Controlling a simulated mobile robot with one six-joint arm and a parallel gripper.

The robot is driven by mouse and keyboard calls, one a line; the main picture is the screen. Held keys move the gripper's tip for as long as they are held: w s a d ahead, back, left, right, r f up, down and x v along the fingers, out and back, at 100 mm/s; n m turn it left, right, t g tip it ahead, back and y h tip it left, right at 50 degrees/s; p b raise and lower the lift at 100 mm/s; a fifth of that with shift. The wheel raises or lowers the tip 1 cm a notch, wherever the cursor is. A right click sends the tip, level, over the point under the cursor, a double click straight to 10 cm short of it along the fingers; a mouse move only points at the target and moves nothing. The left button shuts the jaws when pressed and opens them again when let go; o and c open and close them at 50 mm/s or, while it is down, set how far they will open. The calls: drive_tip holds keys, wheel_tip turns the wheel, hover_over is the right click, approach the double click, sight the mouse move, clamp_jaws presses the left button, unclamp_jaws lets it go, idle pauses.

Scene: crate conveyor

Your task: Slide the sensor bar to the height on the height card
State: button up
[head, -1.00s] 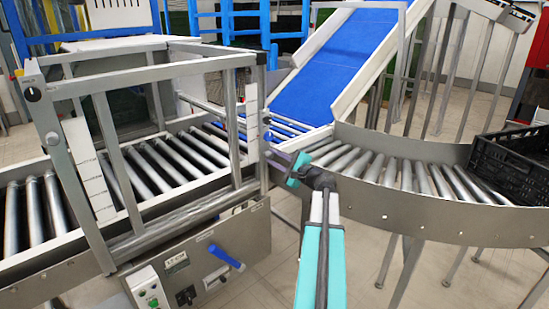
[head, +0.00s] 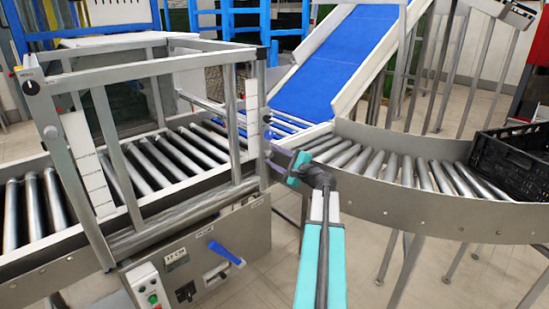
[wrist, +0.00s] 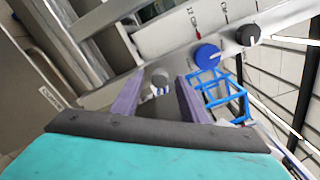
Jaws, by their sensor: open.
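A metal frame stands over the roller conveyor, with a white scale strip (head: 90,165) at its left post and another scale (head: 253,112) at its right post. A blue knob (head: 267,134) sits by the right post; in the wrist view the blue knob (wrist: 207,56) and a black knob (wrist: 248,35) lie beside the marked white scale (wrist: 180,32). I cannot make out the sensor bar's exact height.
A blue lever (head: 227,254) sticks out of the front panel below the frame. A curved roller conveyor (head: 420,215) runs to the right, with a black crate (head: 508,162) on it. A blue belt ramp (head: 335,65) rises behind. The rollers under the frame are empty.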

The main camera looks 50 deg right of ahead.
drive_tip(key=s+a+b, duration=0.1)
drive_tip(key=s+b, duration=0.1)
drive_tip(key=s, duration=1.1)
drive_tip(key=shift+s, duration=0.35)
drive_tip(key=shift+w+f, duration=0.1)
drive_tip(key=w+a+f+n+g+y, duration=0.3)
drive_tip(key=w+a+f+n+g, duration=0.15)
drive_tip(key=a+f, duration=0.8)
drive_tip(key=w+a+f+n+g+y, duration=0.3)
drive_tip(key=w+a+f, duration=0.3)
drive_tip(key=a+f, duration=0.65)
drive_tip(key=s+a+f+n+g+y, duration=0.1)
drive_tip(key=s+a+f+n+g, duration=0.2)
drive_tip(key=a+f, duration=0.8)
drive_tip(key=s+a+f+n+g, duration=0.75)
drive_tip(key=s+a+f, duration=0.35)
drive_tip(key=a+f, duration=0.4)
drive_tip(key=s+a+f+n+g+h, duration=0.2)
drive_tip(key=s+f+n+h, duration=0.1)
drive_tip(key=s, duration=0.5)
drive_tip(key=s+a+f+n+g+h, duration=0.2)
drive_tip(key=s+f+n+g, duration=0.1)
drive_tip(key=s, duration=0.6)
wheel_tip(320, 180, down, 2)
drive_tip(key=shift+a+f+n+h, duration=0.15)
drive_tip(key=shift+f+n+h, duration=0.2)
drive_tip(key=shift+n, duration=0.45)
